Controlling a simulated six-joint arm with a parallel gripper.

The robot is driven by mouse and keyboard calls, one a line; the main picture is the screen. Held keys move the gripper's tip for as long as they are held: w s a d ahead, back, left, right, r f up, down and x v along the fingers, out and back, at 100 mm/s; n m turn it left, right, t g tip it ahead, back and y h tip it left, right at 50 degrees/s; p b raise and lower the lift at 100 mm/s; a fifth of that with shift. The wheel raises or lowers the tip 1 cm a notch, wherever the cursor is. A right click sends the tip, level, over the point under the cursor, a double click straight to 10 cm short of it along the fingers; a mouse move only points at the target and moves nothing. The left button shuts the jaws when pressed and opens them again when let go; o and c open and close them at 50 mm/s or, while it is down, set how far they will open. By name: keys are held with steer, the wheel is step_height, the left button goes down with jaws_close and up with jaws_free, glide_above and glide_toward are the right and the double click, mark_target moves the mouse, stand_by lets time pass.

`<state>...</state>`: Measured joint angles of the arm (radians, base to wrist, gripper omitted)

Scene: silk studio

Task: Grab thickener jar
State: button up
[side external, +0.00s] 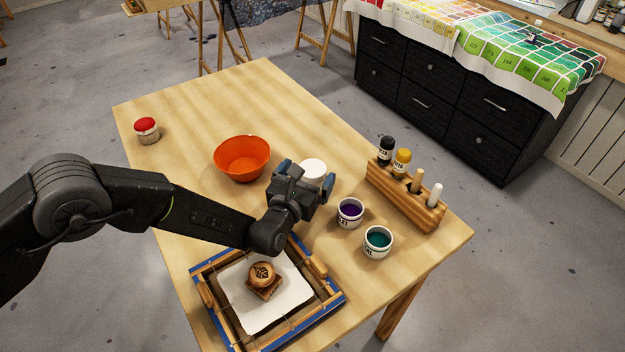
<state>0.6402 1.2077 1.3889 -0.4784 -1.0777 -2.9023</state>
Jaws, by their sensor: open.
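A jar with a white top (313,168) stands on the table, partly hidden behind my gripper; no label shows, so I cannot tell for sure that it is the thickener jar. My gripper (305,178) is open, with its blue-tipped fingers apart near this jar. Whether the fingers are around the jar or above it cannot be told from this view. A jar with a red lid (147,130) stands alone at the table's far left.
An orange bowl (242,160) stands left of my gripper. Purple (350,211) and teal (378,241) paint cups stand to the right, near a wooden rack (405,197) of bottles and sticks. A blue-edged frame (218,319) with a wooden stamp (262,275) lies in front.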

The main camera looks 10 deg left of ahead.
steer(key=shift+w+d+f, duration=0.15)
steer(key=shift+w+f, duration=0.25)
steer(key=shift+w, duration=0.15)
steer(key=shift+w+d+f, duration=0.1)
steer(key=shift+w+f, duration=0.25)
steer(key=shift+w, duration=0.2)
steer(key=shift+w+d, duration=0.1)
steer(key=shift+w, duration=0.3)
steer(key=shift+c, duration=0.3)
steer(key=shift+r, duration=0.1)
steer(key=c, duration=1)
